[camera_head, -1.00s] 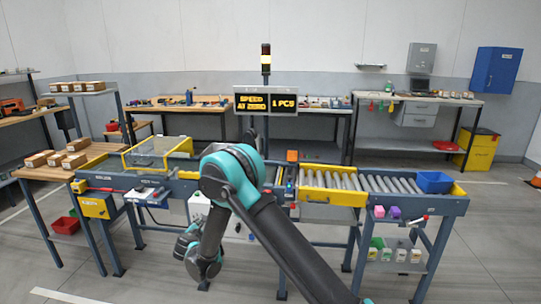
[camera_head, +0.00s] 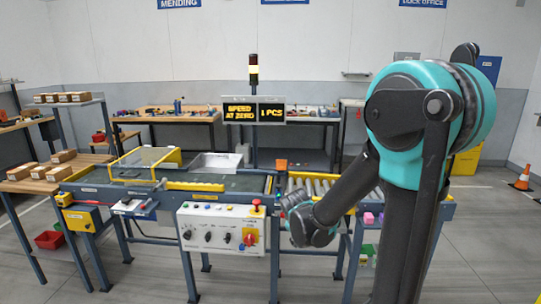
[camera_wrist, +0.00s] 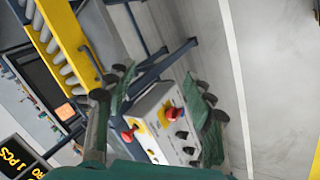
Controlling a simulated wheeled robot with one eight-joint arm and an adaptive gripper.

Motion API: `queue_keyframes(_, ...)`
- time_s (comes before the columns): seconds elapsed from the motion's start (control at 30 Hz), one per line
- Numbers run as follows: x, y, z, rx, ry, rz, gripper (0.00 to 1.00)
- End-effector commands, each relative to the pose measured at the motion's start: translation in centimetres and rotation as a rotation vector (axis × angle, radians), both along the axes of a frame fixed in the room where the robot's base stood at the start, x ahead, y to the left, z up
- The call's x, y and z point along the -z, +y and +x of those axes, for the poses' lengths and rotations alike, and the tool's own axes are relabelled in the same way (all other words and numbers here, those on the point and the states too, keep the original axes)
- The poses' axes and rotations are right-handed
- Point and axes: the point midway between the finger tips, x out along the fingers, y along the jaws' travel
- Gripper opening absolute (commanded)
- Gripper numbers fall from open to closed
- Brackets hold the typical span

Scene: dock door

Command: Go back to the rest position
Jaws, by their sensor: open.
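My gripper (camera_wrist: 161,92) shows in the wrist view with its two teal-and-black fingers spread apart and nothing between them. Beyond the fingers is the white control box (camera_wrist: 150,125) with its red and black knobs, seen tilted. In the head view my arm stands folded at the right, its elbow high and its forearm pointing down and left. The wrist end is just right of the control box (camera_head: 222,229), in front of the conveyor. The fingers are hard to make out in the head view.
The conveyor (camera_head: 225,186) crosses the middle, with a roller section behind my forearm. A sign (camera_head: 254,111) reads "SPEED AT ZERO" and "1 PCS". Cartons (camera_head: 44,172) sit on the left table. An orange cone (camera_head: 522,178) stands far right. Open floor lies in front.

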Motion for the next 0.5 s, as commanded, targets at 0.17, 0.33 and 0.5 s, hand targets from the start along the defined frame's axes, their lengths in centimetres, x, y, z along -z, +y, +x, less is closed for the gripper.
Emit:
queue_keyframes(0.17, 0.2, -4.5, -6.5, 0.235, 0.038, 0.174, 0.53)
queue_keyframes(0.33, 1.1, -6.9, -12.6, 0.455, 0.067, 0.336, 0.53)
queue_keyframes(0.5, 2.2, -7.9, -17.3, 0.629, 0.089, 0.467, 0.53)
